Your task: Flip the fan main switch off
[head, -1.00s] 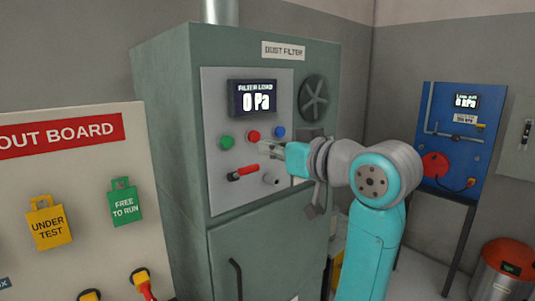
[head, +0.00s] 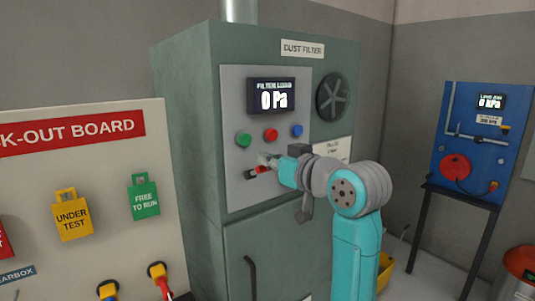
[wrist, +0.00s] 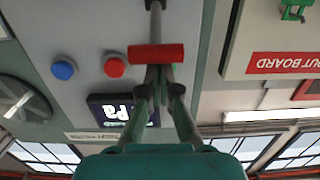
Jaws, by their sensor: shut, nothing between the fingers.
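The switch on the dust filter panel has a red handle (head: 262,169) with a dark end, slanting slightly up to the right in the head view. In the wrist view the red handle (wrist: 157,52) lies crosswise just beyond my fingertips. My gripper (head: 268,160) is shut and empty, at the handle's right end in the head view; the wrist view shows the shut fingers (wrist: 155,82) meeting in front of it. I cannot tell whether they touch it. My gripper and wrist hide part of the panel right of the handle.
Above the switch are a green button (head: 243,139), a red button (head: 271,135), a blue button (head: 297,131) and a display (head: 271,95) reading 0 Pa. A lock-out board (head: 110,190) stands at the left. A blue panel (head: 475,140) on a stand is at the right.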

